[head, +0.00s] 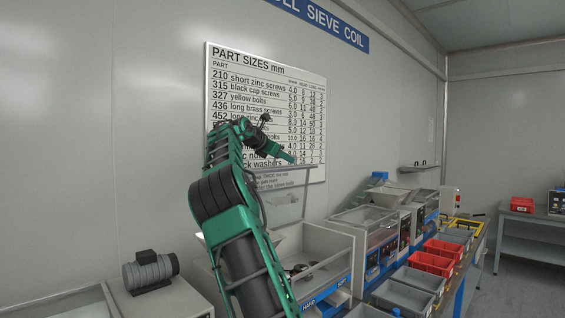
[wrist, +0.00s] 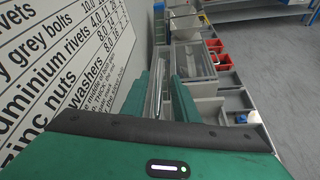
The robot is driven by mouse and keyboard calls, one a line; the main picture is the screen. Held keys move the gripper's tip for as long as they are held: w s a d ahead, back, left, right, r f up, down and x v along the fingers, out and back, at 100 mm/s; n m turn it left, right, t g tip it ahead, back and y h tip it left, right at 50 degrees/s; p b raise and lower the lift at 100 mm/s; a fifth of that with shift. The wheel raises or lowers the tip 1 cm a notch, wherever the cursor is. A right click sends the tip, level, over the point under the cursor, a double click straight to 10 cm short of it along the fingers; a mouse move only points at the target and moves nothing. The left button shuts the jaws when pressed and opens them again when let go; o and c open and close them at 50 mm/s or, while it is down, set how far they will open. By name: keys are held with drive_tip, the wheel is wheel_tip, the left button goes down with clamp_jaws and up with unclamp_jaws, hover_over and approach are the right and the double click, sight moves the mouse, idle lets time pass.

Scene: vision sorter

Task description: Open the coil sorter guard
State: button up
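A clear guard panel (head: 285,196) with a pale frame stands raised, nearly upright, above the open grey sorter box (head: 335,243) in the head view. My gripper (head: 291,160) is at the guard's top edge, at the end of my green arm. In the wrist view my gripper's two green fingers (wrist: 162,98) are apart, with a narrow pale bar (wrist: 158,88) showing between them. No firm contact with the bar can be seen. Dark parts lie inside the box, and my arm hides some of its left side.
A part-size board (head: 265,75) hangs on the wall close behind my gripper. To the right are a clear-topped machine (head: 366,217), a hopper (head: 388,193) and red and grey bins (head: 431,263). A motor (head: 150,271) sits at left. Open floor is at far right.

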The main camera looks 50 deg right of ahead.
wheel_tip(320, 180, up, 3)
hover_over(270, 169)
drive_tip(key=shift+w+r, duration=0.1)
drive_tip(key=shift+w, duration=0.05)
drive_tip(key=shift+d, duration=0.1)
idle(0.5)
